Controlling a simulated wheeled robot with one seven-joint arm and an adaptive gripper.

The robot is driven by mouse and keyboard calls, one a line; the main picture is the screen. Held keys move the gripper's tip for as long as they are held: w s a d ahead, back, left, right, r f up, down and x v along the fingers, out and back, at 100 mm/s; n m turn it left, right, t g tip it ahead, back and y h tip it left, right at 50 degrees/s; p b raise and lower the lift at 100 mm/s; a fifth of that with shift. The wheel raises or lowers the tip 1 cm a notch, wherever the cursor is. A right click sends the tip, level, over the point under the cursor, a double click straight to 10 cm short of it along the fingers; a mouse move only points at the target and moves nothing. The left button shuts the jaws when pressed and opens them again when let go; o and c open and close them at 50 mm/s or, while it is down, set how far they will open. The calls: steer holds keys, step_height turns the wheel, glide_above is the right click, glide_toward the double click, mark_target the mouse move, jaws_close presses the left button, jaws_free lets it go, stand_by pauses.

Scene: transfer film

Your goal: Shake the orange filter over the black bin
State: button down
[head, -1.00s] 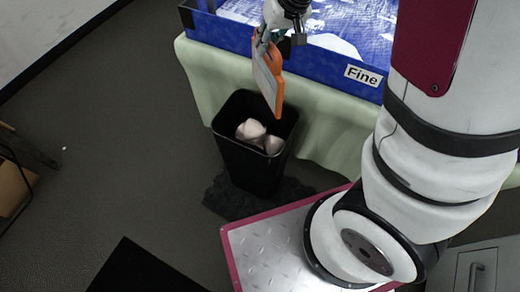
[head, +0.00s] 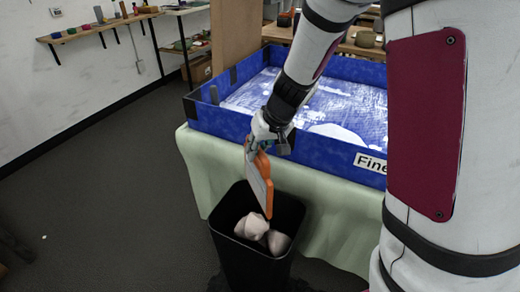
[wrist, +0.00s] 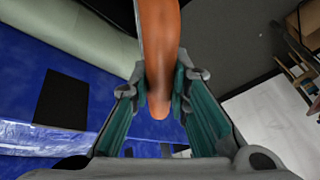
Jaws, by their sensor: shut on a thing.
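The orange filter (head: 264,180) is a flat panel with a grey face and an orange edge. It hangs tilted, its lower end over the mouth of the black bin (head: 245,262). My gripper (head: 257,146) is shut on the filter's upper end. In the wrist view, the teal fingers of my gripper (wrist: 162,100) close on both sides of the filter's orange edge (wrist: 162,45). The bin stands on the floor and holds pale crumpled lumps (head: 254,227). The filter's far end is out of the wrist view.
A blue tray labelled "Fine" (head: 215,118) with white material stands on a table with a pale green cloth (head: 205,165), right behind the bin. Wall shelves with small items (head: 95,30) are at the back left. The floor (head: 110,190) left of the bin is open.

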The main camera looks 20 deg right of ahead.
mark_target(257, 162)
steer(key=shift+f, duration=0.2)
steer(key=shift+f+b, duration=1.05)
steer(key=shift+f, duration=0.25)
steer(key=shift+r, duration=0.1)
step_height(257, 162, up, 4)
steer(key=p, duration=0.3)
steer(key=shift+f, duration=0.3)
step_height(257, 162, down, 4)
steer(key=b, duration=0.4)
steer(key=shift+b, duration=0.4)
steer(key=shift+r, duration=0.3)
